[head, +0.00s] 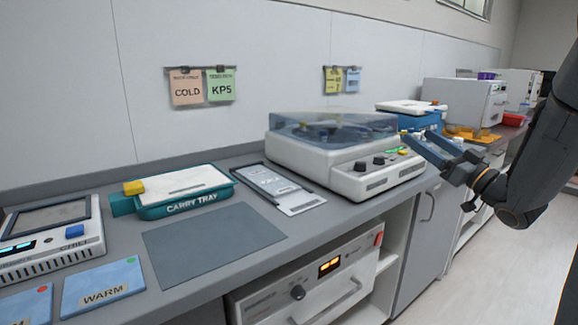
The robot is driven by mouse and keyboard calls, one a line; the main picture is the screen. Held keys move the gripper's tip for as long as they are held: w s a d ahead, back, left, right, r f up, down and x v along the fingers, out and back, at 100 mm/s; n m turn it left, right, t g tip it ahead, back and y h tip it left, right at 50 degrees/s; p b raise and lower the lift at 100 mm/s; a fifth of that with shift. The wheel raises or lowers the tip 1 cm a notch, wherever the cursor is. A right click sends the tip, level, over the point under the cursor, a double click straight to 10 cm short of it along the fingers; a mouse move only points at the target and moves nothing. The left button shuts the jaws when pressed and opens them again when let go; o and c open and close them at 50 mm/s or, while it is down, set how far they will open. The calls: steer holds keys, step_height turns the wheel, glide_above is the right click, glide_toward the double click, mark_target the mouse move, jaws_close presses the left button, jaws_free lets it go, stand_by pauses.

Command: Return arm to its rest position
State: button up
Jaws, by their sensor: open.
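My gripper (440,158) is at the right of the head view, at the end of my dark arm. Its two fingers point left and are apart, with nothing visible between them. It hangs in front of the counter's front edge, to the right of a white machine with a clear blue-tinted lid (333,128). The arm comes in from the right edge of the view and part of it is cut off.
A grey counter (150,293) runs along the wall. On it stand a teal carry tray (185,200), a grey mat (213,243), a blue WARM card (102,287) and a chill unit (75,255). An oven-like unit (310,285) sits below. Floor at right is clear.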

step_height(320, 180, down, 9)
steer(key=d+m+g+h, duration=0.35)
steer(key=m+h, duration=0.25)
steer(key=h, duration=0.6)
steer(key=s+a+f+m+g+h, duration=0.25)
steer(key=s+f+g, duration=0.55)
steer(key=s, duration=0.4)
steer(key=s+a+f+g+y, duration=0.1)
steer(key=s+a+f+g, duration=0.1)
steer(key=s+a, duration=0.35)
steer(key=s+a+f+g+y, duration=0.1)
steer(key=s+a+f+g, duration=0.1)
steer(key=s, duration=0.7)
steer(key=s+a+f+g+y, duration=0.1)
steer(key=s+a+f+g, duration=0.15)
steer(key=s, duration=0.45)
steer(key=a+r+n+p, duration=0.2)
steer(key=a+r+p, duration=0.3)
steer(key=a+p, duration=0.2)
steer(key=shift+s+r+p, duration=0.2)
steer(key=shift+r+p, duration=0.05)
steer(key=shift+p, duration=0.1)
